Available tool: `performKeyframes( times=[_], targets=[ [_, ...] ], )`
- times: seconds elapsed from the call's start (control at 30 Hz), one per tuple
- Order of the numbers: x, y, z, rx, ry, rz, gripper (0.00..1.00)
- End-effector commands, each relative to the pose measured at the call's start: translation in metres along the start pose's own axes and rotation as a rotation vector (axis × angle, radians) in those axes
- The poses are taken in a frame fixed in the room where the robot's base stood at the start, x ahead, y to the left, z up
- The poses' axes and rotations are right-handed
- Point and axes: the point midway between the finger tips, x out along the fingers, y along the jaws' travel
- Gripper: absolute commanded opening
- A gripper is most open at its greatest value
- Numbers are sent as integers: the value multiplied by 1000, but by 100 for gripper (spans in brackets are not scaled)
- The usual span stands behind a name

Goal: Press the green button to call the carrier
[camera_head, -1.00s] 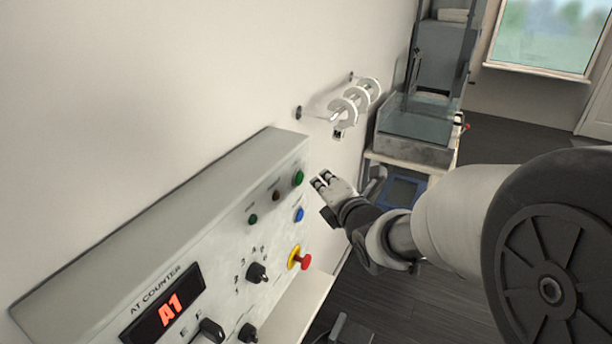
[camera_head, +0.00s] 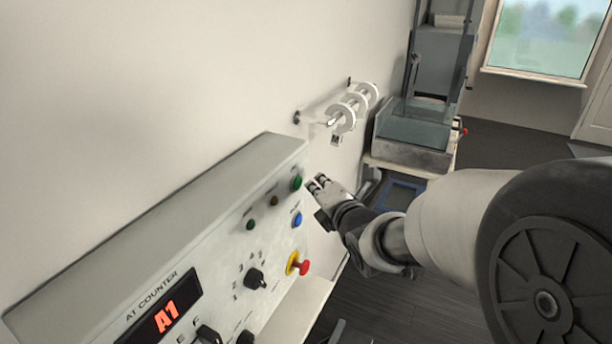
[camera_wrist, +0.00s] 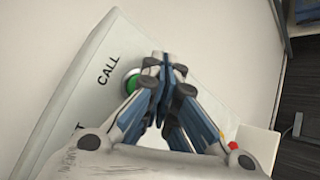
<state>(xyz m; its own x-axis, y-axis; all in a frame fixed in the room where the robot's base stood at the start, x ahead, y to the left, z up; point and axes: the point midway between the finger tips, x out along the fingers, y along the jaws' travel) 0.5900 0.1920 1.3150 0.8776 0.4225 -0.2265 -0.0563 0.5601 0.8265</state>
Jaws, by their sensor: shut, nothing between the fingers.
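The green button (camera_head: 297,183) is at the upper right end of the control panel (camera_head: 190,215), on its slanted face. It also shows in the wrist view (camera_wrist: 132,82), beside the word CALL and partly hidden behind my fingers. My gripper (camera_head: 314,183) is shut and empty, with its fingertips just to the right of the button in the head view. In the wrist view the fingertips (camera_wrist: 166,66) overlap the button's right edge; I cannot tell whether they touch it.
Below the green button are a blue button (camera_head: 296,220) and a red stop knob (camera_head: 304,268) on yellow. A white hook rail (camera_head: 345,112) juts from the wall behind. Open floor lies at right.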

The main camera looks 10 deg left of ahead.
Motion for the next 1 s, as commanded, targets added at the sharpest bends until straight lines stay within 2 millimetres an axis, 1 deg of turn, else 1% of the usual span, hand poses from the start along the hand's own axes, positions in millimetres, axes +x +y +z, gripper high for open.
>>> performKeyframes(
  times=[0.57,1.0],
  targets=[
    [0,0,0,0,0,0,0],
    [6,4,-5,1,0,-1,0]
  ],
)
